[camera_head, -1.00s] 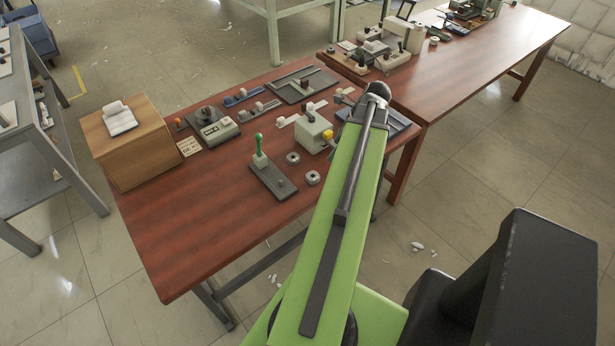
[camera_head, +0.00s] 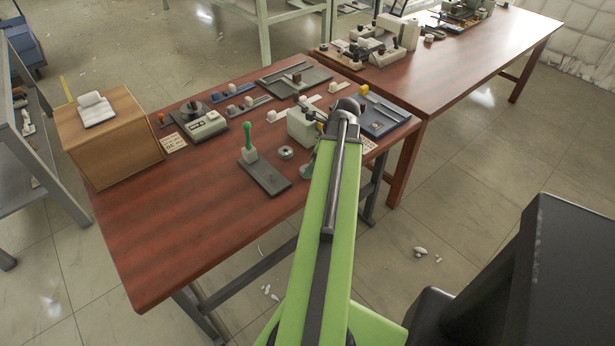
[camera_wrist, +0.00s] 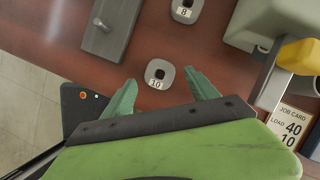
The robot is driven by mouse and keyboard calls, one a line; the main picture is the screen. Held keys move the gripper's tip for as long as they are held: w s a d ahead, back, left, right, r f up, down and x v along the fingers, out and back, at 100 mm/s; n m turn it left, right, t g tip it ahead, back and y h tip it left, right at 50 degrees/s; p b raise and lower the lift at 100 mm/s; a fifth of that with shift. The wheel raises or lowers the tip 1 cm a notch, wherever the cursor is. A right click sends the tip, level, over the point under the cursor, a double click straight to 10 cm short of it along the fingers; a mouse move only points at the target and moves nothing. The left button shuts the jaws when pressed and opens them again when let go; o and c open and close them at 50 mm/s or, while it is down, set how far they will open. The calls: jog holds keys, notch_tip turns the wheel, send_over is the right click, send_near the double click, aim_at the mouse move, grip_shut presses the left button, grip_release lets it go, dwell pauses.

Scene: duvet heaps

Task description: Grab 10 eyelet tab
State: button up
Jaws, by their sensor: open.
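The eyelet tab marked 10 (camera_wrist: 160,85) is a small rounded grey piece with a hole, lying flat on the brown table. In the wrist view it sits just ahead of my gripper (camera_wrist: 160,77), between the lines of its two green fingers. The fingers are apart and hold nothing; I cannot tell the height above the tab. A similar tab marked 8 (camera_wrist: 185,14) lies farther off.
The grey plate with a green-handled lever (camera_head: 264,178) stands left of the tabs. A pale machine block (camera_head: 302,127) with a yellow part (camera_wrist: 298,55) and a job card (camera_wrist: 288,124) are to the right. The table's front left (camera_head: 180,235) is clear.

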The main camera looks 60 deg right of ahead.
jog(key=b+x, duration=0.1)
jog(key=x, duration=0.2)
jog(key=shift+s, duration=0.1)
jog(key=shift+r, duration=0.25)
jog(key=c, duration=1.4)
